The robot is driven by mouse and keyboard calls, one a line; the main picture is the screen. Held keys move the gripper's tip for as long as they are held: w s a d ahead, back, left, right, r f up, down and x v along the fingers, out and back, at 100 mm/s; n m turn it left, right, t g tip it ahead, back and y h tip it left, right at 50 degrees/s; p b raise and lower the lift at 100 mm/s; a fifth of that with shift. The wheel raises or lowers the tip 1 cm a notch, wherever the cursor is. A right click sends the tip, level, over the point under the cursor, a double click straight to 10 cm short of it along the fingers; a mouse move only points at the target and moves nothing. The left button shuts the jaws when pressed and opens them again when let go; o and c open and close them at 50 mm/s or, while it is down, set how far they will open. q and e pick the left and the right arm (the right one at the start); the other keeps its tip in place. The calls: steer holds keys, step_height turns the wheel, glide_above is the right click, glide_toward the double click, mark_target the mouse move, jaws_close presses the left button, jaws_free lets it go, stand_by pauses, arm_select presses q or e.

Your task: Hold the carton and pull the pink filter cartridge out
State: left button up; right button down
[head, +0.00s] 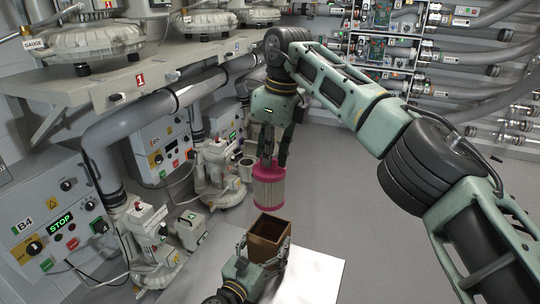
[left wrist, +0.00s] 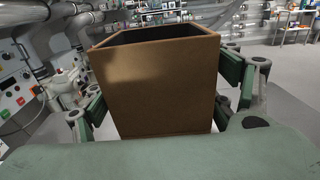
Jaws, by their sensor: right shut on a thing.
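The brown open-topped carton (head: 268,238) stands at the lower middle of the head view, over the white table top. It fills the middle of the left wrist view (left wrist: 155,85), its inside dark. My left gripper (head: 265,250) has a finger against each side of it, as the left wrist view (left wrist: 160,110) shows. The pink filter cartridge (head: 268,188), with a pale pleated body and pink end rims, hangs upright just above the carton, clear of its opening. My right gripper (head: 271,160) is shut on its top from above.
The white table top (head: 318,275) is bare to the right of the carton. Grey blower machines, pipes and control panels (head: 55,215) line the left side. A shelf rack (head: 385,45) and pipes stand at the back. The grey floor (head: 345,180) between is clear.

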arm_select(q)
steer(key=shift+o, duration=1.4)
